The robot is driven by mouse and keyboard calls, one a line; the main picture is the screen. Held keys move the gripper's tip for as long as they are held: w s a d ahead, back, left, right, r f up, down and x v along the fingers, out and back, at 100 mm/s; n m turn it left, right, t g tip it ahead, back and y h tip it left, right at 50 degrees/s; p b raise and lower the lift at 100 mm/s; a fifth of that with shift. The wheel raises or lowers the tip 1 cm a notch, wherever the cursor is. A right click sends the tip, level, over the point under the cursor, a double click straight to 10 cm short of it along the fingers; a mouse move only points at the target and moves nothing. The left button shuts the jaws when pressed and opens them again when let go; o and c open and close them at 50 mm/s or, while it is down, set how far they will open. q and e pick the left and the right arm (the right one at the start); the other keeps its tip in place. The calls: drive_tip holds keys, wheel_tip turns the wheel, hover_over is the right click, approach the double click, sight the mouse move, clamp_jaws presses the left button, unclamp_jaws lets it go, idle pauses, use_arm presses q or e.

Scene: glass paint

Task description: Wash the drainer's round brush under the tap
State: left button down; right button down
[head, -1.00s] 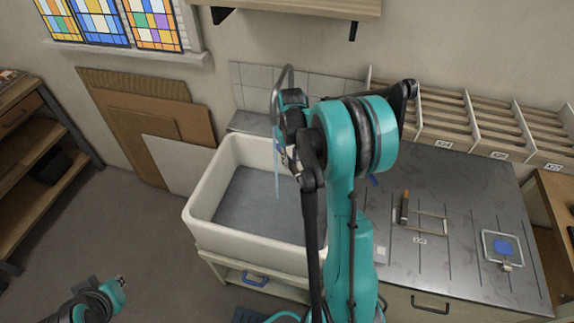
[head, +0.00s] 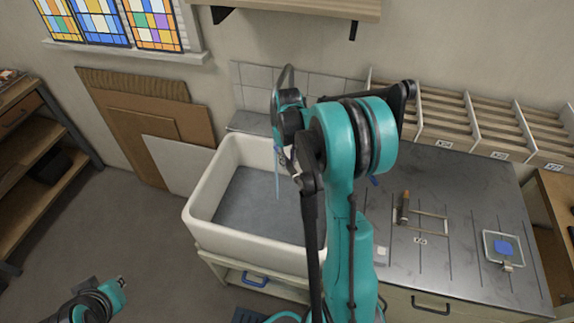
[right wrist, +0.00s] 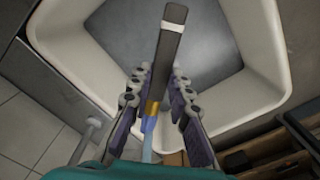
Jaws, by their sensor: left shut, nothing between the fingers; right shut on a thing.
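My right gripper (right wrist: 157,95) is shut on a brush with a dark grey handle (right wrist: 170,45), a brass ferrule (right wrist: 152,107) and a bluish tip (right wrist: 149,124). In the head view this gripper (head: 284,160) is over the white sink (head: 207,182), largely hidden by my arm. The grey tap (head: 289,72) arches behind my wrist. A pale blue water stream (head: 277,182) falls into the sink; a pale blue streak (right wrist: 148,150) also shows by the brush tip. Whether water touches the bristles I cannot tell. My left gripper (head: 121,281) is shut and empty at lower left.
The dark worktop (head: 470,190) on the right carries a wooden rack (head: 432,212) with a brown-handled brush (head: 404,207), and a framed clear pane with a blue square (head: 503,247). Slotted shelves (head: 450,110) stand behind. The floor left of the sink is free.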

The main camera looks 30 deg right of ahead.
drive_tip(key=shift+s+d, duration=0.15)
drive_tip(key=shift+d, duration=0.25)
drive_tip(key=shift+a, duration=0.15)
drive_tip(key=shift+w+a, duration=0.2)
drive_tip(key=shift+a, duration=0.25)
drive_tip(key=s+a, duration=0.2)
drive_tip(key=s, duration=0.5)
drive_tip(key=shift+s+a+b, duration=0.25)
drive_tip(key=shift+a+b, duration=0.05)
drive_tip(key=shift+a, duration=0.1)
drive_tip(key=shift+r, duration=0.1)
idle(1.2)
